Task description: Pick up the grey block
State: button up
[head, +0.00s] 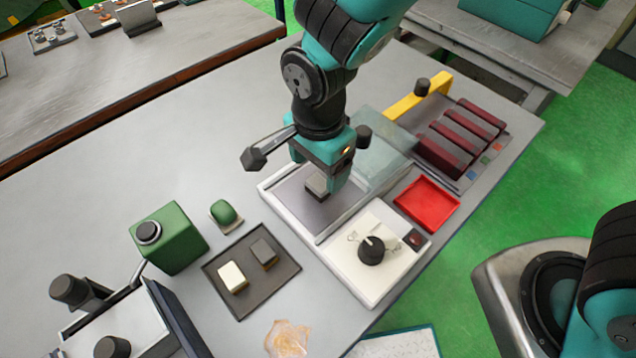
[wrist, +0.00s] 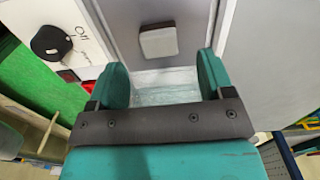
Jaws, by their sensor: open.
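A small grey block (head: 317,186) lies on the grey plate of a white-framed station, partly hidden by my gripper. In the wrist view the block (wrist: 158,40) shows a pale grey top, lying on the plate beyond the fingertips. My gripper (head: 320,172) is above it, its teal fingers apart; the wrist view shows the open gap (wrist: 162,70) empty. A second block with a dark grey top (head: 263,252) sits on a dark tray (head: 240,308) beside a cream-topped block (head: 232,278).
A clear panel (head: 384,150) stands right behind my gripper. A white panel with a black knob (head: 371,250) and a red tray (head: 427,203) are to the right. A lever with a black handle (head: 254,158) extends left. A green box (head: 168,240) stands at left.

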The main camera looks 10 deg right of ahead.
aim_at(322, 180)
jog(key=f, duration=0.5)
jog(key=shift+w+d+p, duration=0.15)
jog(key=shift+d+p, duration=0.15)
jog(key=shift+p, duration=0.1)
jog(key=c, duration=1)
